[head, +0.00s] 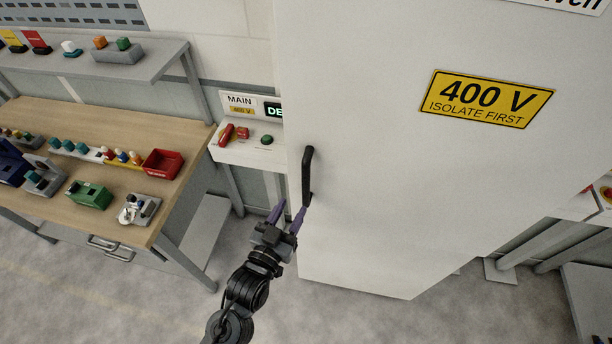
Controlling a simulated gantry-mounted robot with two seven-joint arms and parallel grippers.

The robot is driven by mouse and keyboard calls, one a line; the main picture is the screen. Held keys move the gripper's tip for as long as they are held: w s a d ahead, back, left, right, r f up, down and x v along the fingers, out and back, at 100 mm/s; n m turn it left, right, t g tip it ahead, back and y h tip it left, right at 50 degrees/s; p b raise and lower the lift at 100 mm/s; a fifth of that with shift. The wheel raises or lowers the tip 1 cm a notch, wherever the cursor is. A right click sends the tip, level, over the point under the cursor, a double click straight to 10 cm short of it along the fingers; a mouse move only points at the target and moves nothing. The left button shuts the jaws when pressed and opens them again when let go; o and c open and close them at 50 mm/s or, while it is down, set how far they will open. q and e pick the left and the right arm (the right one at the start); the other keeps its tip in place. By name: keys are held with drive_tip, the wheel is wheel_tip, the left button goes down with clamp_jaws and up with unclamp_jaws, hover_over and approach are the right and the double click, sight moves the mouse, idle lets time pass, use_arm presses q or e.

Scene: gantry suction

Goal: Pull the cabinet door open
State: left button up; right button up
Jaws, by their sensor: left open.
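The tall white cabinet door (400,200) fills the middle and right of the head view. It looks closed. It bears a yellow 400 V sign (487,98). Its black upright bar handle (307,173) is near the door's left edge. My left gripper (288,211) is open, with its purple fingers pointing up, just below and left of the handle. The right fingertip overlaps the handle's lower end in the picture; I cannot tell whether they touch. Nothing shows between the fingers. My right gripper is not in view.
Left of the cabinet is a small control panel (245,150) with a red switch and a green button. A wooden workbench (100,118) with parts and a red bin (162,164) stands at the left, under a grey shelf (140,66). The floor (340,315) before the door is clear.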

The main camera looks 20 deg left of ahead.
sight(304, 186)
use_arm(q)
drive_tip(key=w+p, duration=0.1)
drive_tip(key=w, duration=0.4)
drive_tip(key=w+p, duration=0.1)
drive_tip(key=w, duration=0.3)
drive_tip(key=shift+w+d, duration=0.2)
drive_tip(key=shift+w, duration=0.15)
clamp_jaws()
